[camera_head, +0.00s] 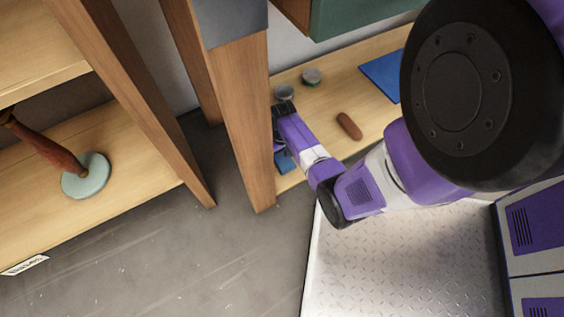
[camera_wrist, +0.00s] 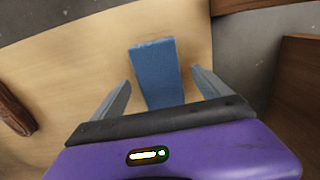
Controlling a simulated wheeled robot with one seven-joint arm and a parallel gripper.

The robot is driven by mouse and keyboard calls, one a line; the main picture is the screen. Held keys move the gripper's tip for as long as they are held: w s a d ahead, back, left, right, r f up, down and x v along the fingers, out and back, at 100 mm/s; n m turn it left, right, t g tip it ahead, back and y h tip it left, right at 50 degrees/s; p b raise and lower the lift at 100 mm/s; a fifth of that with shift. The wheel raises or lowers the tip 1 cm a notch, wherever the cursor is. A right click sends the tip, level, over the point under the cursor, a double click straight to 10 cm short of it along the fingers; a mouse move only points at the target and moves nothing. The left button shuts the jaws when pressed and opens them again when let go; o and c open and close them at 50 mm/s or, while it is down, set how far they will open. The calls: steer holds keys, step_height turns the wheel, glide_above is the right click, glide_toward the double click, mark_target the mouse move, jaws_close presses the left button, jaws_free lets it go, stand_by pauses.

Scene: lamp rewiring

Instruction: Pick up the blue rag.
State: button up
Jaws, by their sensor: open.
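The blue rag (camera_wrist: 157,72) lies flat on a light wooden shelf (camera_wrist: 108,22) in the wrist view, as a narrow upright strip. My gripper (camera_wrist: 160,88) is open, with one finger to the left and one to the right of the rag. The rag's near end is hidden behind the gripper body. I cannot tell how far the fingertips are above the shelf. In the head view a small part of the blue rag (camera_head: 285,163) shows beside my arm's end. The fingers are mostly hidden there.
On the same shelf are a brown oblong object (camera_head: 349,126), two small round items (camera_head: 312,77) (camera_head: 284,92) and a blue flat sheet (camera_head: 383,76). A wooden post (camera_head: 250,125) stands close to my gripper's left.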

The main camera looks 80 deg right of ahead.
steer(key=shift+f, duration=0.1)
steer(key=shift+c, duration=0.2)
steer(key=c, duration=1.4)
